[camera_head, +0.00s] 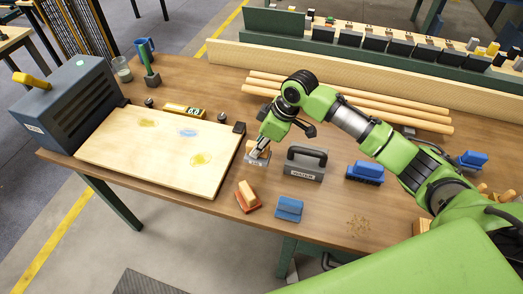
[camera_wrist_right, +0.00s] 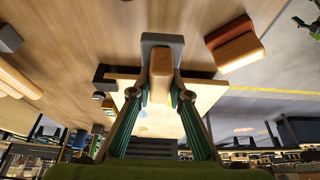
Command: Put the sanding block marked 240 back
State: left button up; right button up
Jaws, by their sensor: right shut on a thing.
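My right gripper (camera_head: 261,146) is shut on the wooden handle of a sanding block with a grey base (camera_head: 257,160), over the table just right of the pale board. In the right wrist view my fingers (camera_wrist_right: 161,92) stand on either side of the wooden handle (camera_wrist_right: 162,65), with the grey base (camera_wrist_right: 163,40) beyond. Its mark is too small to read. A red block with a wooden handle (camera_head: 247,196) lies nearer the front edge; it also shows in the right wrist view (camera_wrist_right: 235,45). My left gripper is not in view.
A grey tool with a dark handle (camera_head: 304,164) stands close right of the held block. Blue blocks (camera_head: 289,208) (camera_head: 365,172) lie nearby. The stained pale board (camera_head: 160,160) is left, a blue-grey machine (camera_head: 75,105) beyond it. Long dowels (camera_head: 350,97) lie behind.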

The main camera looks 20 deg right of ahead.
aim_at(262, 154)
jog(key=shift+w+d+f, duration=0.3)
jog(key=shift+d+f, duration=0.05)
jog(key=shift+f, duration=0.15)
jog(key=shift+w+d+f, duration=0.3)
jog(key=shift+f, duration=0.2)
notch_tip(262, 154, down, 3)
jog(key=shift+p, duration=0.85)
jog(key=shift+d+f, duration=0.1)
jog(key=shift+f, duration=0.05)
jog(key=shift+f, duration=0.1)
jog(key=o, duration=1)
jog(key=shift+c, duration=0.2)
jog(key=b+v, duration=0.2)
jog(key=v, duration=1)
